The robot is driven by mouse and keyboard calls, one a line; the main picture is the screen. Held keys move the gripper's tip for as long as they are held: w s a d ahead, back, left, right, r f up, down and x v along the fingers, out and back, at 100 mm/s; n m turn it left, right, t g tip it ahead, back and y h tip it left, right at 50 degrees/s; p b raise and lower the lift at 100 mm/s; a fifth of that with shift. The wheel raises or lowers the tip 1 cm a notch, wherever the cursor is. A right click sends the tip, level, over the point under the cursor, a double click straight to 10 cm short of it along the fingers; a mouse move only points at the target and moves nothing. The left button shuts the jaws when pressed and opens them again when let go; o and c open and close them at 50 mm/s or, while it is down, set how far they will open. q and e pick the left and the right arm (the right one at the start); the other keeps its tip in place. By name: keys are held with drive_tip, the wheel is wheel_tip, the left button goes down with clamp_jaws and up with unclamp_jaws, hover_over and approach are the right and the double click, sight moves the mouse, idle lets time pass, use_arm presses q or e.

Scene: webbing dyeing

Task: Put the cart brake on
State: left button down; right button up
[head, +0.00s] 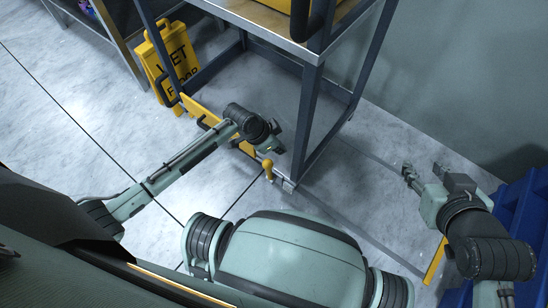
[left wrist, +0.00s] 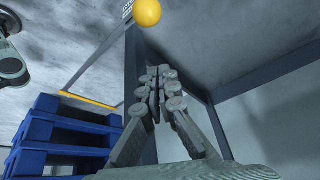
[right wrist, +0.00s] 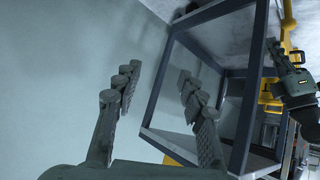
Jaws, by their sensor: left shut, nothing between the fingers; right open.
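The cart (head: 309,110) is a dark blue-grey frame with a metal top. A yellow ball-ended lever (head: 268,165), which looks like the brake handle, stands low beside its near corner leg. My left gripper (head: 274,138) is just behind this lever in the head view, its fingers mostly hidden by the wrist. The left wrist view shows its fingers (left wrist: 163,80) closed together and empty in front of a cart leg, with the yellow ball (left wrist: 148,12) above them in the picture, apart from them. My right gripper (head: 425,172) is open and empty, right of the cart; its spread fingers show in the right wrist view (right wrist: 158,82).
A yellow wet-floor sign (head: 160,62) stands left of the cart. A yellow panel (head: 203,112) with dark handles runs along the cart's lower side. Blue pallets (head: 516,215) are stacked at the right. Floor between the cart and pallets is mostly clear.

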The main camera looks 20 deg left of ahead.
sight(269, 172)
use_arm(q)
drive_tip(key=shift+s+a+f+b, duration=0.15)
drive_tip(key=shift+a+f+b, duration=0.1)
drive_tip(key=shift+f, duration=0.65)
drive_tip(key=shift+s+a+f+b, duration=0.15)
drive_tip(key=shift+a+f+b, duration=0.05)
drive_tip(key=shift+f, duration=0.75)
drive_tip(key=shift+s+a+f+b, duration=0.15)
drive_tip(key=shift+a+f+b, duration=0.1)
drive_tip(key=shift+f, duration=0.65)
use_arm(e)
drive_tip(key=w+a+r+t+y, duration=0.2)
drive_tip(key=w+a+r+t, duration=0.1)
drive_tip(key=a+r+t, duration=0.1)
drive_tip(key=shift+w+a+r+n, duration=0.3)
drive_tip(key=shift+a+r, duration=0.55)
drive_tip(key=shift+r, duration=0.5)
use_arm(q)
drive_tip(key=shift+s, duration=0.15)
